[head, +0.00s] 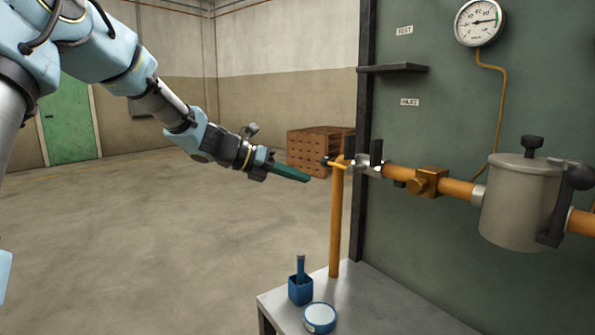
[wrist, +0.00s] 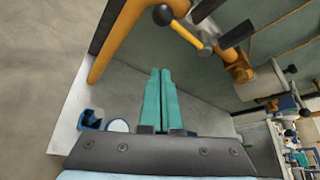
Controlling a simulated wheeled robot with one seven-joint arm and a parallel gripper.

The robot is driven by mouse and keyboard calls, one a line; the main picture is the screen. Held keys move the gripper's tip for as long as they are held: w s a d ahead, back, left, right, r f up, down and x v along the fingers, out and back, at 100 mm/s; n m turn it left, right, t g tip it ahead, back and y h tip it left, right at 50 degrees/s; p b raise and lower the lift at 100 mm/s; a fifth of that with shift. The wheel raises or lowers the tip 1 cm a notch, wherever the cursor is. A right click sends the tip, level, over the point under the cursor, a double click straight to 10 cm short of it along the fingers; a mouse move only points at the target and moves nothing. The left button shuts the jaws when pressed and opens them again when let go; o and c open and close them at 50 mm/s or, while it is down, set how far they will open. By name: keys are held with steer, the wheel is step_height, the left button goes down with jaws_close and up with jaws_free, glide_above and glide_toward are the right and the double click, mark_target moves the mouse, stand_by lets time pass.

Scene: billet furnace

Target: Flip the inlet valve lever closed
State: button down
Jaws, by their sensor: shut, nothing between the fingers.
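A short yellow lever (head: 341,166) with a black knob sits on a metal valve body (head: 366,166) at the left end of the orange pipe run. It points left in the head view, across the top of the upright pipe. In the wrist view the lever (wrist: 186,34) and its black knob (wrist: 162,14) show beyond the fingertips, near the top. My gripper (head: 307,179) is shut and empty, its green fingers together, left of the knob and a little lower. The fingers (wrist: 160,72) look apart from the lever.
An upright orange pipe (head: 336,225) rises from the metal bench (head: 350,298). A brass fitting (head: 430,181) and a grey canister (head: 519,205) lie along the pipe. Open floor is left.

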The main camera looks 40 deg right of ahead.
mark_target(336, 165)
steer(key=d+p, duration=0.3)
steer(key=d, duration=0.3)
steer(key=shift+d+r, duration=0.25)
steer(key=shift+d, duration=0.15)
steer(key=shift+r+p, duration=0.1)
steer(key=shift+p, duration=0.25)
steer(key=shift+r, duration=0.15)
steer(key=shift+w, duration=0.1)
